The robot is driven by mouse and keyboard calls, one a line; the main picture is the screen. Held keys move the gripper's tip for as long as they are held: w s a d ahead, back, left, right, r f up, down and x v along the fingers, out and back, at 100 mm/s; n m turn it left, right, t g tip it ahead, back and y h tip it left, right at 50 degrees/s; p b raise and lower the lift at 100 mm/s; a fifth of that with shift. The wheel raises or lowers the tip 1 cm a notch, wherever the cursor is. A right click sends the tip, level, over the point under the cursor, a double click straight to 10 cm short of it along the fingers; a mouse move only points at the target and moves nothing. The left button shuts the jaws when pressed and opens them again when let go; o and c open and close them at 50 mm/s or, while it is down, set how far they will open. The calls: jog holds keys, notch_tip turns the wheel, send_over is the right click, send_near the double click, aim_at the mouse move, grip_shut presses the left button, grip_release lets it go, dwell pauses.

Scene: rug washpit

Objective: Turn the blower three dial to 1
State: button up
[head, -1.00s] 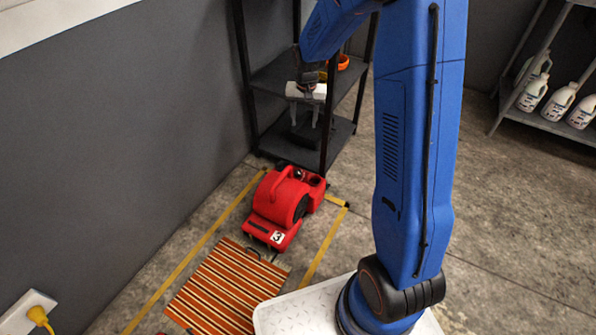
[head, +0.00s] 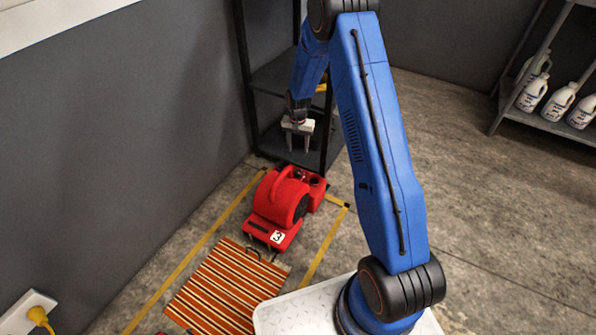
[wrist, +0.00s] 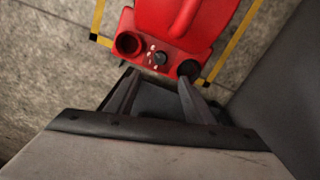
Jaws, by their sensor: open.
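The red blower (head: 283,205) with a white "3" label stands on the floor inside yellow tape lines. In the wrist view the blower (wrist: 185,22) is at the top, with its small black dial (wrist: 160,58) on a red panel between two dark round openings. Pale and red marks lie beside the dial; they are too small to read. My gripper (head: 299,147) is open and empty, pointing down above the rear end of the blower. In the wrist view its fingers (wrist: 157,84) reach toward the panel, spread on either side of the dial and apart from it.
A black shelf rack (head: 280,75) stands close behind the gripper. A grey wall (head: 120,130) is at left. A striped rug (head: 226,287) lies in front of the blower. White bottles (head: 558,103) sit on a far right shelf. Floor to the right is open.

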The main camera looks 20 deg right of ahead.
aim_at(298, 172)
notch_tip(298, 172, down, 16)
jog(key=shift+r, duration=0.25)
dwell(0.4)
jog(key=c, duration=1)
